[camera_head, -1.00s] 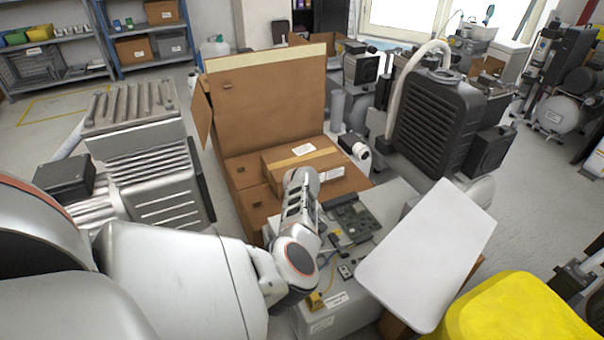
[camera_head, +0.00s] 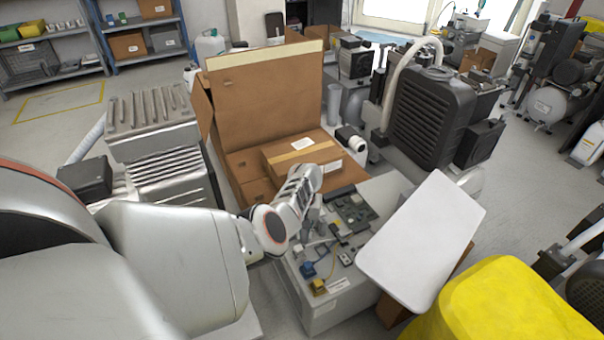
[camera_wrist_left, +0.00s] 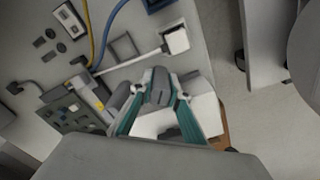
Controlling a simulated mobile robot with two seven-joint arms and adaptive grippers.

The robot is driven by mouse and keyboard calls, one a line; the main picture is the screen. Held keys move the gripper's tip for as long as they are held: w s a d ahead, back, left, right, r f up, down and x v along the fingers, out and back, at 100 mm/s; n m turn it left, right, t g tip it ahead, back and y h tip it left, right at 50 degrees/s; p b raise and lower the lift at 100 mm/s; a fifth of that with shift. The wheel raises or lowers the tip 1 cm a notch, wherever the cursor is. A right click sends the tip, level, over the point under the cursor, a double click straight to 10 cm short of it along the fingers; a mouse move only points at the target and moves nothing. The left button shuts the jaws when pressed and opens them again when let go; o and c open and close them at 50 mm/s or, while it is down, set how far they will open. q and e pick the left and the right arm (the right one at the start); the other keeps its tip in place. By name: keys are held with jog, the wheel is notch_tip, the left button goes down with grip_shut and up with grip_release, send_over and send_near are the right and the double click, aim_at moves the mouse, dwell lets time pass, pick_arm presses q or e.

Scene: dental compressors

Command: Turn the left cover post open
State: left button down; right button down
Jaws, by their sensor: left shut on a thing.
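My left gripper (camera_wrist_left: 160,88) has its teal-edged fingers closed around a small grey post-like part (camera_wrist_left: 158,98), which I take to be the left cover post. The fingers hide much of it. In the head view my left arm reaches over the grey unit (camera_head: 318,320), and its wrist hides the fingertips and the post. A white panel (camera_head: 420,240), apparently the cover, lies tilted at the unit's right side. In the wrist view, a thin white rod with a square white end (camera_wrist_left: 175,40) lies beyond the fingers, apart from them. My right gripper is not in view.
A blue plug (camera_head: 308,269), a yellow plug (camera_head: 319,287) and a green circuit board (camera_head: 353,210) sit on the unit. An open cardboard box (camera_head: 265,100) stands behind. A black ribbed compressor (camera_head: 432,115) is behind right; a yellow object (camera_head: 515,305) is front right.

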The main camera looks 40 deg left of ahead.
pick_arm(q)
jog(key=shift+m, duration=0.4)
jog(key=shift+f+m, duration=0.1)
jog(key=shift+m, duration=0.8)
jog(key=shift+s+m+p, duration=0.1)
jog(key=shift+m+p, duration=0.25)
jog(key=shift+m, duration=0.25)
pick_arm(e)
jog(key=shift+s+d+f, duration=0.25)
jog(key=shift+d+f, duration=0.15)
pick_arm(q)
jog(key=shift+f, duration=0.1)
jog(key=c, duration=1.9)
grip_release()
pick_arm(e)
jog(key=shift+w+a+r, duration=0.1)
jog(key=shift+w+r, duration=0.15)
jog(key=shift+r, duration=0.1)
